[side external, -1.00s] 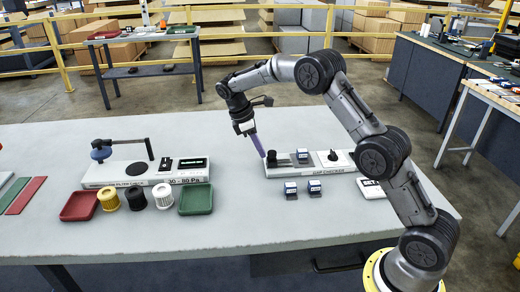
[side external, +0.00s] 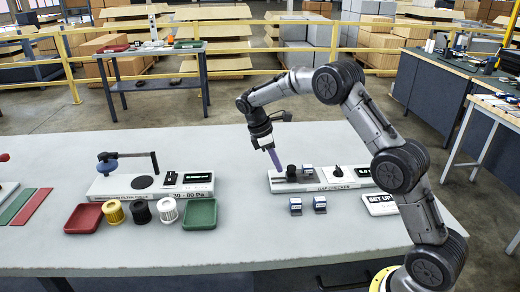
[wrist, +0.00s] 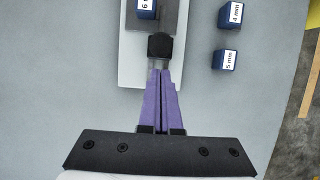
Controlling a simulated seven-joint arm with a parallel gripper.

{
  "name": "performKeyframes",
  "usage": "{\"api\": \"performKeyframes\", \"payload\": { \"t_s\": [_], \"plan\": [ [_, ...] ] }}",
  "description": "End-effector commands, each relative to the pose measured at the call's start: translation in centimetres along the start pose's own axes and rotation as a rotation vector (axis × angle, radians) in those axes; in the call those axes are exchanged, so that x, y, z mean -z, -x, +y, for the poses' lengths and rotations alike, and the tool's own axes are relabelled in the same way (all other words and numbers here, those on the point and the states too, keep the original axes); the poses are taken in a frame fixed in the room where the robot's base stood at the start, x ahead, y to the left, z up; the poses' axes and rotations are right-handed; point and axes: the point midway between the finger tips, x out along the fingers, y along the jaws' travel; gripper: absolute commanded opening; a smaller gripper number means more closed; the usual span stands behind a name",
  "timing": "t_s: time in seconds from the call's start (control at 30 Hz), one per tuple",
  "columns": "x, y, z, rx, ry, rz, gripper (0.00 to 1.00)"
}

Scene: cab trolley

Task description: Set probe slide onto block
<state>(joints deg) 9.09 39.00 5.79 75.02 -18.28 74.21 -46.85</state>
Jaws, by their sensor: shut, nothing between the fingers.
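The gap checker (side external: 320,187) is a long pale base on the right of the table. Its probe slide shows as a black knob (side external: 292,171) on the grey track, also in the wrist view (wrist: 161,46). A blue block labelled 6 mm (side external: 308,171) sits on the track just right of the knob; it shows at the top of the wrist view (wrist: 146,8). I cannot tell whether the slide touches it. My gripper (side external: 278,173) has purple fingers, shut and empty, tips low behind the knob on the side away from the block. The tips (wrist: 161,74) look very near the knob; contact is unclear.
Blue blocks labelled 4 mm (wrist: 231,13) and 5 mm (wrist: 225,60) stand on the table before the base. A black dial (side external: 338,171) sits right of the block. A filter checker (side external: 150,186), red tray (side external: 83,219) and green tray (side external: 200,214) are left.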

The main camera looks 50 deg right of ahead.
Motion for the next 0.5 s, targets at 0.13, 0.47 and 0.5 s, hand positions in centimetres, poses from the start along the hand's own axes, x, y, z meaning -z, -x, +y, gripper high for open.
{"api": "performKeyframes", "payload": {
  "t_s": [0.13,0.47,0.5],
  "plan": [
    [3.0,1.1,-0.1,-0.003,0.005,0.004,0.00],
    [2.6,8.3,0.0,-0.004,0.002,0.005,0.00],
    [2.6,8.9,0.0,-0.003,0.002,0.005,0.00]
  ]
}}
